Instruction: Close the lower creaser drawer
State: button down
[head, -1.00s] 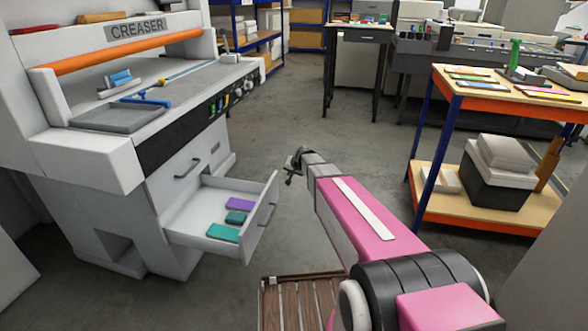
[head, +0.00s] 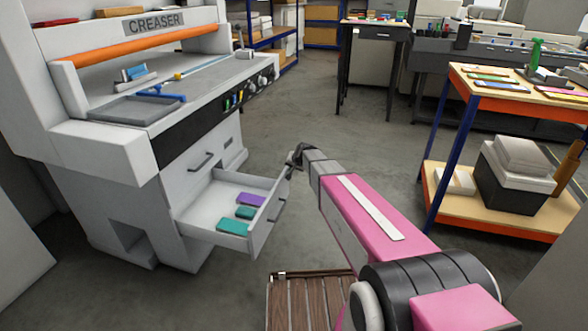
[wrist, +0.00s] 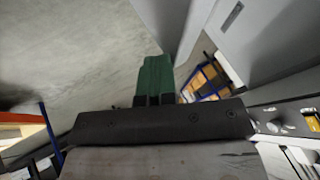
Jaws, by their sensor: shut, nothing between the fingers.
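The grey creaser (head: 75,165) stands at the left in the head view. Its lower drawer (head: 204,238) is pulled out, with purple and green blocks inside. The drawer front (head: 268,215) faces right and carries a handle. A closed drawer with a handle (head: 202,162) sits above it. My gripper (head: 297,156) is beside the far top corner of the open drawer's front; I cannot tell whether they touch. In the wrist view the green fingers (wrist: 154,78) are together and empty, close to pale grey panels (wrist: 250,40) at the upper right.
A wood-topped workbench (head: 500,88) with a lower shelf stands at the right, holding a black and white box (head: 508,180). A dark table (head: 372,33) is at the back. Open concrete floor (head: 330,125) lies between the creaser and the benches. A brown slatted surface (head: 308,303) shows at the bottom.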

jog(key=w+a, duration=0.3)
jog(key=a, duration=0.6)
jog(key=w+a, duration=0.4)
jog(key=a, duration=0.6)
jog(key=w+a, duration=0.3)
jog(key=a, duration=0.6)
jog(key=shift+w+a, duration=0.25)
jog(key=shift+a, duration=0.15)
jog(key=s+d+r, duration=0.7)
jog(key=r, duration=0.1)
jog(key=s+a+f+y, duration=0.1)
jog(key=s+f+y, duration=0.15)
jog(key=s, duration=0.55)
jog(key=s+a+f+m+g+y, duration=0.15)
jog(key=s+y, duration=0.25)
jog(key=s, duration=0.4)
jog(key=s+a+f+y, duration=0.1)
jog(key=s+f+y, duration=0.15)
jog(key=s, duration=0.65)
jog(key=w+a+f, duration=0.1)
jog(key=w+a, duration=0.1)
jog(key=a, duration=0.4)
jog(key=w+a+f+y, duration=0.1)
jog(key=w+a, duration=0.2)
jog(key=a, duration=0.3)
jog(key=shift+a+f, duration=0.25)
jog(key=shift+f, duration=0.1)
